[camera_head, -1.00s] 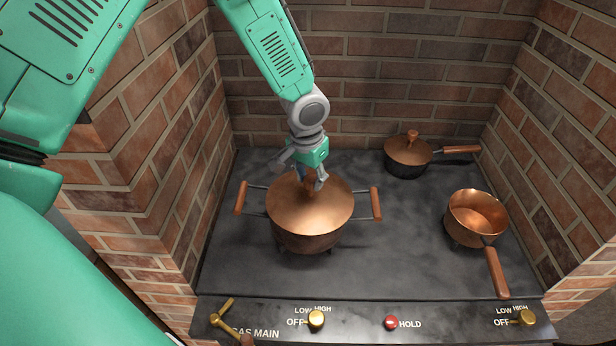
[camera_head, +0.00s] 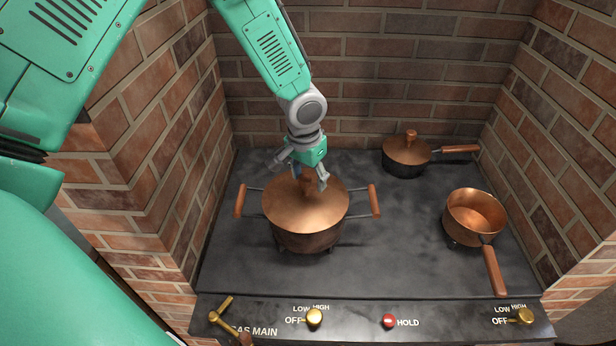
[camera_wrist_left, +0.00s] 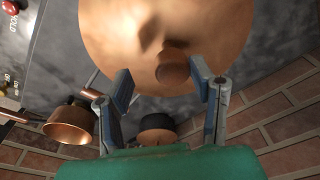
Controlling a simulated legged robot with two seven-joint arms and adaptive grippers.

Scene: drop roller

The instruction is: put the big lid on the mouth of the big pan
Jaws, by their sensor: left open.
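The big copper lid (camera_head: 290,212) covers the mouth of the big copper pan (camera_head: 308,240), which has a wooden handle on each side. The lid sits slightly left of the pan's middle; I cannot tell whether its rim lies flush all round. My left gripper (camera_head: 300,172) is above the lid with its fingers spread on either side of the wooden knob (camera_head: 305,186). In the left wrist view the knob (camera_wrist_left: 173,73) shows between the open fingertips (camera_wrist_left: 161,76), with gaps beside it. My right gripper is not in view.
A small lidded pan (camera_head: 405,165) stands at the back right. An open copper saucepan (camera_head: 472,222) stands at the right, its handle pointing forward. Brick walls enclose the dark stove top (camera_head: 390,260) at the back and sides. Brass knobs and a red button (camera_head: 389,321) line the front.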

